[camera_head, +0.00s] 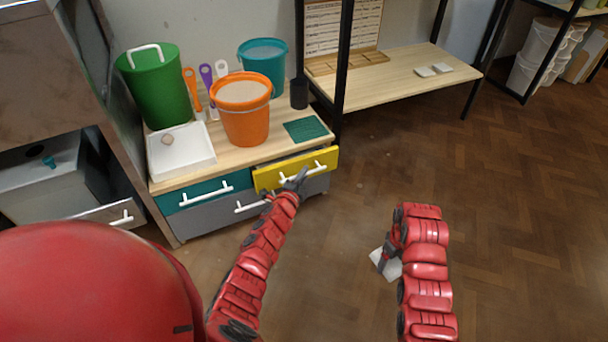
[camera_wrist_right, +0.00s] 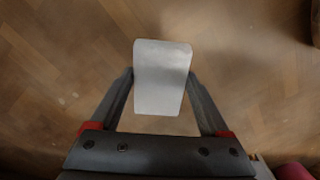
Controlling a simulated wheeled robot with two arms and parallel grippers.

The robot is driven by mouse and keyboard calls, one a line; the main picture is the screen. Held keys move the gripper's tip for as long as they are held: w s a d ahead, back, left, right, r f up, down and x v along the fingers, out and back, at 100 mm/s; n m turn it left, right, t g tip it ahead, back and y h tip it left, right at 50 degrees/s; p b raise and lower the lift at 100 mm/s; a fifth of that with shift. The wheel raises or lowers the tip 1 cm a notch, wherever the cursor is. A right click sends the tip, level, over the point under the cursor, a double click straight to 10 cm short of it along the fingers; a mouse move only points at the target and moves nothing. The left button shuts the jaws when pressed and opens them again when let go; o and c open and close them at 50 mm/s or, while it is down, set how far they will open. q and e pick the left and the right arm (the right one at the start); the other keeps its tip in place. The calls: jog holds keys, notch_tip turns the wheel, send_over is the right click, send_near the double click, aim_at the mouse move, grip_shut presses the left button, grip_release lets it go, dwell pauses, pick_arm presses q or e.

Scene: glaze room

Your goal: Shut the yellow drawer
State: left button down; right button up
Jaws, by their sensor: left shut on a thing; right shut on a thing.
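The yellow drawer (camera_head: 327,158) is at the upper right of the cabinet's front and stands partly out, its front ahead of the teal drawer beside it. It has a white bar handle (camera_head: 318,167). My left gripper (camera_head: 297,179) is at the left part of this handle and is shut on it; the fingers hide part of the bar. My right gripper (camera_head: 386,257) is away from the cabinet, over the floor. It is shut on a flat white piece (camera_wrist_right: 162,90) with rounded corners, which shows in the head view (camera_head: 391,268) partly behind the arm.
The cabinet top holds an orange bucket (camera_head: 246,120), a green bin (camera_head: 160,90), a teal bucket (camera_head: 266,70) and a white tray (camera_head: 203,164). A teal drawer (camera_head: 180,201) and a grey drawer (camera_head: 205,220) are beside and below. The wooden floor at right is clear.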

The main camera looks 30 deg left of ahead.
aim_at(297, 167)
pick_arm(q)
jog(key=shift+w+a+f, duration=0.1)
jog(key=shift+w+a, duration=0.45)
jog(key=shift+a, duration=0.25)
jog(key=shift+w+a+f, duration=0.1)
jog(key=shift+w+a, duration=0.45)
jog(key=shift+a, duration=0.2)
pick_arm(e)
jog(key=shift+f, duration=0.25)
pick_arm(q)
jog(key=shift+w+a+r+b, duration=0.2)
jog(key=shift+a+r+b, duration=0.05)
jog(key=shift+b, duration=0.05)
jog(key=c, duration=0.9)
grip_release()
